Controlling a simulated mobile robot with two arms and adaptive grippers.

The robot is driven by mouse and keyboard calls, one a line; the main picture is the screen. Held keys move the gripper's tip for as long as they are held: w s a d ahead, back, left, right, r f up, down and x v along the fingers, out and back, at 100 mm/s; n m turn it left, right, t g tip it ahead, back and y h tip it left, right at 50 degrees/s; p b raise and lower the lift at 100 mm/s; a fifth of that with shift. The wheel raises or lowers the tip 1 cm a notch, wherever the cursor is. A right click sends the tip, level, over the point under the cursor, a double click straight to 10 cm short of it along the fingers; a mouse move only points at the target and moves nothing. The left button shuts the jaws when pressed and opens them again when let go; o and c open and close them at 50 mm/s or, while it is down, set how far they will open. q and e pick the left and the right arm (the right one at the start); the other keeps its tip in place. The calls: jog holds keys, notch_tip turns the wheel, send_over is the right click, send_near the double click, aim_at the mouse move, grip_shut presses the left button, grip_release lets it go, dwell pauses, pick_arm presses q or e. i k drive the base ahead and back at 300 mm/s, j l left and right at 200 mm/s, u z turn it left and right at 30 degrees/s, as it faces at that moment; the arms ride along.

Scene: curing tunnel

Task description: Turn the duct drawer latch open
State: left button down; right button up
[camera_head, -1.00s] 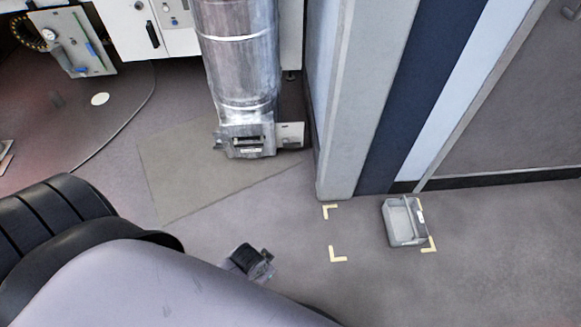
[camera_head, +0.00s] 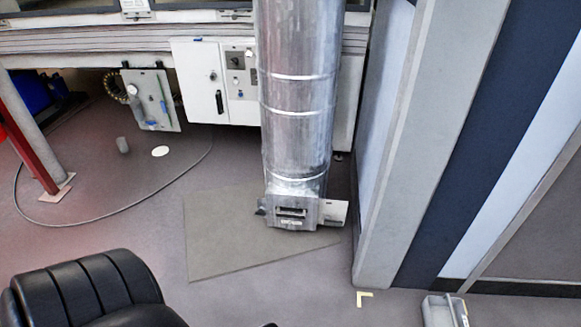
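A shiny metal duct (camera_head: 297,110) comes down in the middle of the camera_head view and ends low above the floor. At its foot is a box-like drawer unit (camera_head: 291,223) with a dark slot or handle on its front. A small dark knob (camera_head: 261,207) sticks out at the unit's left side. A light plate (camera_head: 333,212) stands out on its right side. I cannot tell which of these parts is the latch, or how it is turned.
A flat mat (camera_head: 225,240) lies under and in front of the duct. A grey wall post (camera_head: 405,150) stands close on the right. A grey bin (camera_head: 440,312) is cut off at the bottom edge. White cabinets (camera_head: 200,85) are behind, and a cable curves over the floor at left.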

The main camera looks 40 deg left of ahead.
aim_at(263, 212)
jog(key=u, duration=1.4)
